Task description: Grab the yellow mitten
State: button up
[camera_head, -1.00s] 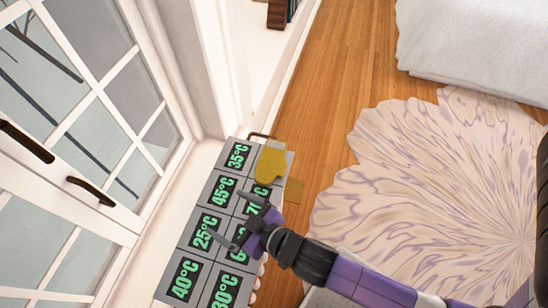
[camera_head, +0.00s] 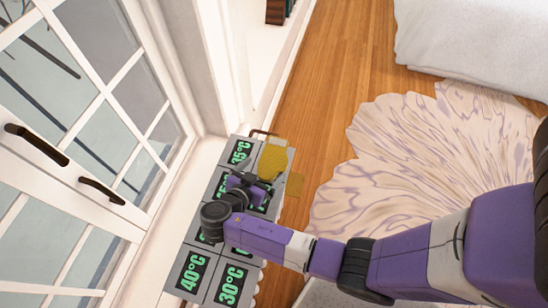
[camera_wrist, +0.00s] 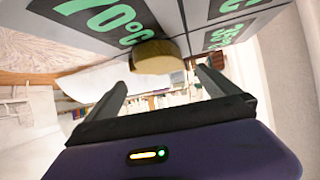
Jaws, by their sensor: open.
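The yellow mitten (camera_head: 272,160) lies at the far right corner of the grey surface with green temperature numbers. In the wrist view the mitten (camera_wrist: 157,58) shows as a rounded end, ahead of and between the fingers. My gripper (camera_head: 252,183) is just short of the mitten in the head view, low over the numbered surface. In the wrist view my gripper (camera_wrist: 162,84) has its two fingers apart with nothing between them. A gap to the mitten seems to remain, but its size is hard to tell.
The numbered grey surface (camera_head: 196,270) stands beside a white glazed door (camera_head: 60,170). A small yellow-brown patch (camera_head: 295,184) shows at its right edge. Wooden floor (camera_head: 325,90), a pale patterned rug (camera_head: 400,150) and a white-covered bed (camera_head: 480,45) lie right.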

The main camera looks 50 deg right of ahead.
aim_at(274, 160)
jog(key=p+x, duration=0.1)
jog(key=x, duration=0.5)
jog(key=shift+s+d+p, duration=0.15)
jog(key=shift+d+p, duration=0.05)
jog(key=shift+p, duration=0.2)
jog(key=shift+d+f, duration=0.25)
jog(key=shift+d, duration=0.15)
jog(key=c, duration=1.1)
jog(key=shift+o, duration=0.2)
jog(key=shift+r, duration=0.1)
